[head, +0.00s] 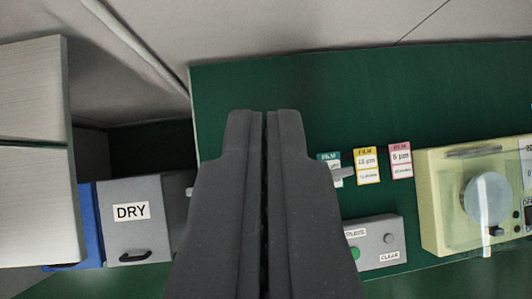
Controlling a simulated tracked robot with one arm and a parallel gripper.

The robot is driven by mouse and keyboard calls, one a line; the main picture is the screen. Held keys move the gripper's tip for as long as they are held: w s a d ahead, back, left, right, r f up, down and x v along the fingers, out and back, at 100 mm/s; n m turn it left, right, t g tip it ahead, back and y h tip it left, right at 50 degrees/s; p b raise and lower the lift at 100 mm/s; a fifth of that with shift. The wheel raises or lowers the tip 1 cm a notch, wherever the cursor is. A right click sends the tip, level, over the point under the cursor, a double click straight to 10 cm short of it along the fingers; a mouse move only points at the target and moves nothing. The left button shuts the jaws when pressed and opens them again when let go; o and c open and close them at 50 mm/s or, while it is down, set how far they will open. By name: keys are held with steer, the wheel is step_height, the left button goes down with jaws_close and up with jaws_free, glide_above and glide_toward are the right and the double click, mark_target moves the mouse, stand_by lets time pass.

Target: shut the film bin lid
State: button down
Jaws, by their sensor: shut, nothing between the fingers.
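My gripper (265,115) is shut and empty, pointing up the middle of the picture over the green surface. I cannot pick out a film bin or its lid for sure; my gripper hides the middle of the scene. Three film cards lie right of the gripper: a teal one (324,158) partly covered, a yellow one (367,166) marked 15 µm and a pink one (400,161) marked 5 µm. A small grey piece (343,173) sticks out beside the gripper over the teal card; what it belongs to is hidden.
A grey box marked DRY (131,212) with a black handle stands at left, beside a blue part (89,225) and pale grey panels (36,200). A grey button box (378,248) and a pale yellow machine (445,202) stand at right. The green surface (420,95) is clear at upper right.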

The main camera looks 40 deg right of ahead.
steer(key=w+f+g+p, duration=0.2)
steer(key=f, duration=1)
steer(key=w+f+n+g+p, duration=0.1)
steer(key=f+g+p, duration=0.1)
steer(key=f, duration=1.1)
steer(key=shift+w+d+p, duration=0.35)
steer(key=shift+w+p, duration=0.05)
steer(key=shift+p, duration=0.15)
